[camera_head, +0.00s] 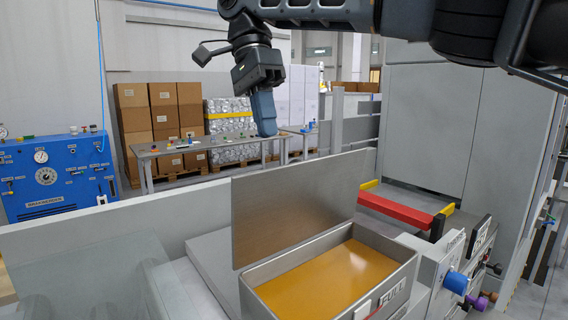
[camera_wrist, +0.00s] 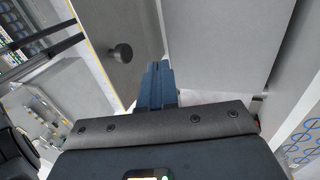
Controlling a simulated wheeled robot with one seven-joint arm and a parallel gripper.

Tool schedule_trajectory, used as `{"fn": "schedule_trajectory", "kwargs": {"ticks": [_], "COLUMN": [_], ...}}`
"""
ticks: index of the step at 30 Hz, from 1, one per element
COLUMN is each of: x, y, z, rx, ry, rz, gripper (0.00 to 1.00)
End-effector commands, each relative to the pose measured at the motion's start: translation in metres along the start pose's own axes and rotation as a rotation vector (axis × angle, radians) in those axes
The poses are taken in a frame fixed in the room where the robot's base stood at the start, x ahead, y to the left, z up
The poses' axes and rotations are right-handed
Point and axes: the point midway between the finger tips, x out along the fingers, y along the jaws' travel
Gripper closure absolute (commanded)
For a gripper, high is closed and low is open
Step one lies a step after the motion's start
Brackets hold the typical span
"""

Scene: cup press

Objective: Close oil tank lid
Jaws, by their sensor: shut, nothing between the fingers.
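The oil tank (camera_head: 408,268) stands in the lower middle of the head view, full of amber oil (camera_head: 325,275), with a "FULL" label at its front. Its flat grey lid (camera_head: 295,198) stands open, roughly upright along the tank's back edge. My gripper (camera_head: 266,128) points down above and behind the lid, apart from it in the head view. Its blue fingers (camera_wrist: 158,72) are closed together and empty. In the wrist view, a grey panel that looks like the lid's outer face (camera_wrist: 95,25) carries a round dark knob (camera_wrist: 122,53), left of the fingertips.
A red bar with yellow ends (camera_head: 400,212) lies right of the lid. Blue and purple knobs (camera_head: 455,282) stick out at the machine's front right. A blue gauge panel (camera_head: 58,178) stands at the left. A workbench (camera_head: 215,147) and stacked boxes are farther back.

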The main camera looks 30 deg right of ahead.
Motion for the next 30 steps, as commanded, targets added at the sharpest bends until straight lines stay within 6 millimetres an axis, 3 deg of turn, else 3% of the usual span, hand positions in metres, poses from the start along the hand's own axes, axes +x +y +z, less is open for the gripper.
{"fn": "schedule_trajectory", "kwargs": {"ticks": [1, 6, 15, 30], "x": [0.015, 0.048, 0.054, 0.058], "y": [-0.001, -0.001, 0.029, 0.037], "z": [-0.001, 0.000, 0.000, 0.001], "rx": [-0.003, -0.003, 0.000, 0.000], "ry": [-0.002, -0.003, 0.002, 0.000], "rz": [0.003, 0.002, -0.003, -0.001], "gripper": [1.00, 1.00, 1.00, 1.00]}}
